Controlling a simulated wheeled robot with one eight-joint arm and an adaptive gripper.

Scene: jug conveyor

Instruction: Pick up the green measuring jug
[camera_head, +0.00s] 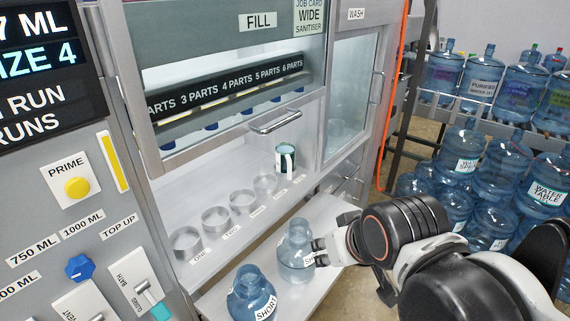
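A small cylinder with a dark green and white side (286,160) stands upright at the far end of the row of clear rings on the machine's ledge. It is the only green vessel that I can make out, and I cannot tell for sure that it is the measuring jug. My gripper (318,252) is low in front of the machine, well below and to the right of it. The gripper's fingers are at the right side of a translucent blue jug (295,249). I cannot tell whether they touch it or how far they are open.
A second blue jug (251,294), labelled SHORT, stands beside the first on the light lower shelf (325,212). Several clear rings (243,201) line the ledge. A handled glass door (275,121) hangs above. Large blue bottles (505,165) fill a rack at the right.

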